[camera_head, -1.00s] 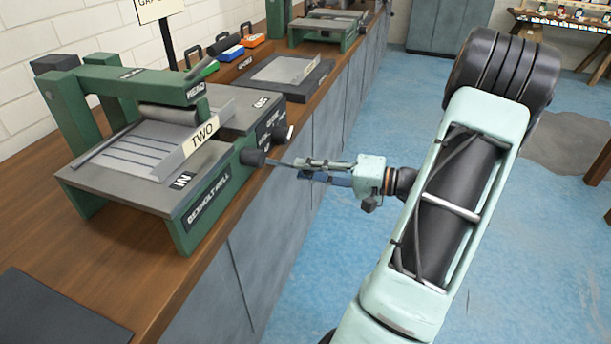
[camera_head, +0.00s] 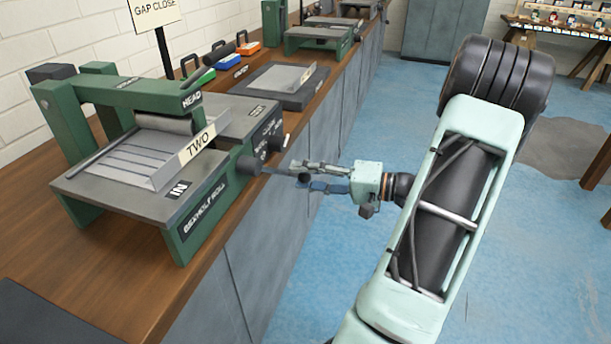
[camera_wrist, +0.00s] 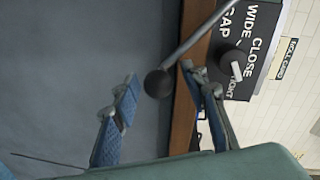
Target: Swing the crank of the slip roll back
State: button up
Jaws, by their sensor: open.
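The green slip roll (camera_head: 150,160) stands on the bench at the left in the head view. Its crank is a thin grey rod (camera_head: 277,173) that reaches out from a dark round hub (camera_head: 249,166) over the bench's front edge and ends in a dark ball knob (camera_head: 303,180). My gripper (camera_head: 297,173) is at the outer end of the rod with its fingers apart. In the wrist view, the ball knob (camera_wrist: 158,83) appears between the two blue-padded fingers of my gripper (camera_wrist: 158,74), with gaps visible on both sides. The crank rod (camera_wrist: 196,38) runs up and right out of view.
A gap dial knob (camera_wrist: 236,70) on a black label plate is close to one finger in the wrist view; it also shows in the head view (camera_head: 278,143). The wooden bench (camera_head: 120,275) holds further machines behind. Blue floor (camera_head: 320,280) in front is clear.

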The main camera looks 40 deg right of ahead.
jog(key=v, duration=1.2)
dwell(0.3)
